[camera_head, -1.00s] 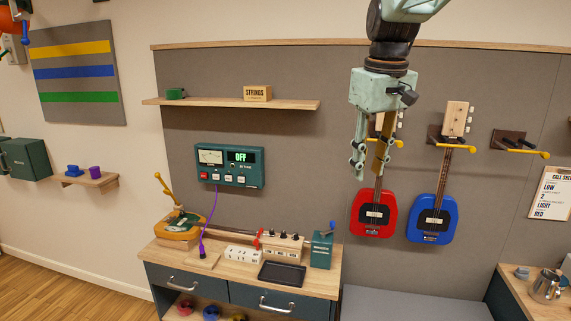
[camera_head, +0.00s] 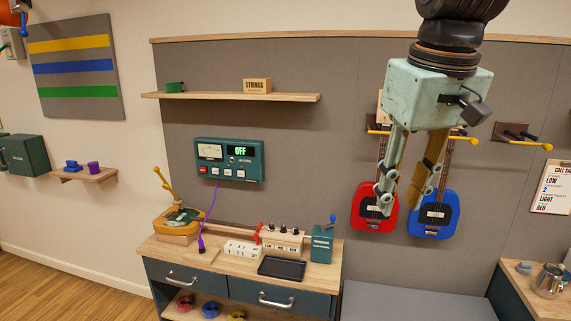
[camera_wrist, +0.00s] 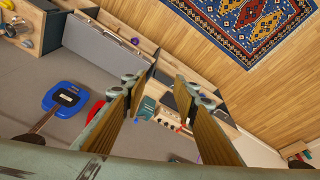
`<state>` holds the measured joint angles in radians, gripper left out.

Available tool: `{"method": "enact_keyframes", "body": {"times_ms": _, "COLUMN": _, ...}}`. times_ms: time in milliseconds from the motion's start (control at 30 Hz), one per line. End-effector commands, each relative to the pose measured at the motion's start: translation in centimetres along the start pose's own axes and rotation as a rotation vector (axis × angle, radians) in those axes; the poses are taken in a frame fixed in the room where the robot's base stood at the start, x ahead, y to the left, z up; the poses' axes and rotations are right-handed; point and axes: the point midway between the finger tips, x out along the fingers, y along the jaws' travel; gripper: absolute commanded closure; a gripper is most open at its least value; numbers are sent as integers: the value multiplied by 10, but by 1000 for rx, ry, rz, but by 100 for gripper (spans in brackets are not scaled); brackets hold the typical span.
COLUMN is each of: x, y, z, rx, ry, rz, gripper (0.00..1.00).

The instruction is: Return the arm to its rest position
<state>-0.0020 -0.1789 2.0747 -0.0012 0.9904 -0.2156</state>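My gripper (camera_head: 401,202) hangs down at the right of the head view, in front of the wall panel and partly in front of the red guitar and the blue guitar. Its two fingers are apart with nothing between them. In the wrist view, my gripper (camera_wrist: 158,88) also shows its fingers spread, with an empty gap. The red guitar (camera_head: 368,212) and the blue guitar (camera_head: 433,216) hang on the wall; their necks are partly hidden by my gripper.
A wooden bench (camera_head: 215,261) with a black tray (camera_head: 281,268) stands left of my gripper. A metal jug (camera_head: 549,281) stands at lower right. A patterned rug (camera_wrist: 258,25) lies on the floor.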

Motion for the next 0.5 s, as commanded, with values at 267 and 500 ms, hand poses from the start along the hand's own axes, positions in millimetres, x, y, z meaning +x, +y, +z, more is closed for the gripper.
{"method": "enact_keyframes", "body": {"times_ms": 267, "x": 3, "y": -12, "z": 58, "rx": 48, "ry": 22, "rz": 4, "gripper": 73}}
{"method": "enact_keyframes", "body": {"times_ms": 500, "x": 10, "y": -23, "z": 106, "rx": 90, "ry": 37, "rz": 7, "gripper": 73}}
